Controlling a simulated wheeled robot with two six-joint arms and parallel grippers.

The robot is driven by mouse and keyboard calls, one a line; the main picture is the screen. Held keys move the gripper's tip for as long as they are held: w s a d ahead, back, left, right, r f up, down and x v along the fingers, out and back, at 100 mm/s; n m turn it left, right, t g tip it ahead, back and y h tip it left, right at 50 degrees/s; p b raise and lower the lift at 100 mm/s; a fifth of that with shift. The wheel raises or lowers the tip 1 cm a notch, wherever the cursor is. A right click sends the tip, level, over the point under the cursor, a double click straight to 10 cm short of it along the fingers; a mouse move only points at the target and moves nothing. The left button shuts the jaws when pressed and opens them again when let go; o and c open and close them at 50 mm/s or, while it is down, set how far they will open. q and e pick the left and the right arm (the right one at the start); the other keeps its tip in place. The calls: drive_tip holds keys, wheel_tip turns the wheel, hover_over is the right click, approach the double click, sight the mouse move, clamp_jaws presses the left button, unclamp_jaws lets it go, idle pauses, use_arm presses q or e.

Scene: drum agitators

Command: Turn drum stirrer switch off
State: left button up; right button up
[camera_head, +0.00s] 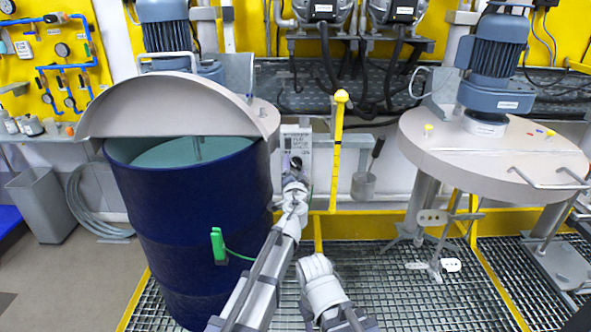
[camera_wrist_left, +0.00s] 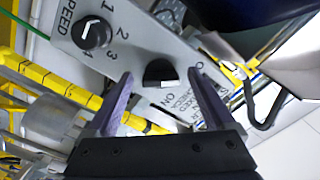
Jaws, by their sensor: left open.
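The grey control panel (camera_head: 297,137) stands just right of the blue drum in the head view, behind my left gripper (camera_head: 293,168). In the left wrist view the panel (camera_wrist_left: 150,40) appears tilted. It has a black on/off switch (camera_wrist_left: 160,72) with a white mark, and ON printed near it. My left gripper (camera_wrist_left: 160,76) is open, its two purple-grey fingertips on either side of the switch. I cannot tell whether they touch it. The switch is hidden or too small to tell in the head view.
A black speed knob (camera_wrist_left: 92,33) sits on the same panel beside the switch. The blue drum (camera_head: 190,215) with its raised lid (camera_head: 180,103) is close on the left. A yellow post (camera_head: 338,150) stands right of the panel. A round cover (camera_head: 490,155) with a motor is at right.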

use_arm(q)
drive_tip(key=s, duration=0.7)
drive_tip(key=shift+s, duration=0.4)
